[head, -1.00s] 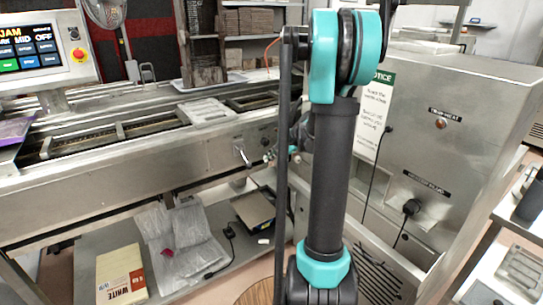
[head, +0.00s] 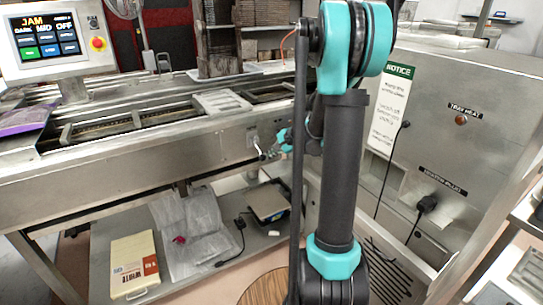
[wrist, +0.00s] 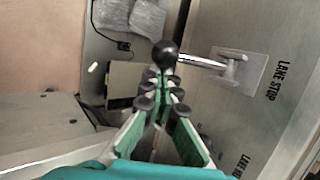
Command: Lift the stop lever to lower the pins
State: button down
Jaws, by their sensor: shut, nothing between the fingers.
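The stop lever is a metal rod with a black ball knob (wrist: 166,54), on a steel plate (wrist: 240,72) marked LANE STOP. The rod sticks out from the plate toward the left in the wrist view. In the head view the lever (head: 260,152) is on the front side of the mould line, below the rail. My gripper (wrist: 160,88) is shut and empty, its fingertips right at the knob; I cannot tell whether they touch it. In the head view my gripper (head: 279,147) is just right of the lever, partly hidden by my arm. I cannot make out the pins.
A control screen (head: 45,36) reading JAM stands at the left. A lower shelf (head: 205,262) holds a yellow-white box (head: 134,265), grey plastic wrapping (head: 190,230) and a scale (head: 268,203). A steel cabinet (head: 455,135) with a NOTICE sign (head: 390,108) stands close on the right.

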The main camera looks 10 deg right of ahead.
jog(key=shift+s+r+g+h, duration=0.2)
jog(key=shift+r+g+h, duration=0.1)
jog(key=shift+r+g, duration=0.45)
dwell(0.4)
notch_tip(320, 180, up, 6)
jog(key=m+g+h, duration=0.1)
jog(key=g, duration=0.3)
jog(key=shift+w, duration=0.3)
jog(key=shift+w+a+r, duration=0.15)
jog(key=shift+w+r, duration=0.1)
jog(key=shift+r, duration=0.25)
dwell(0.4)
jog(key=shift+r, duration=0.8)
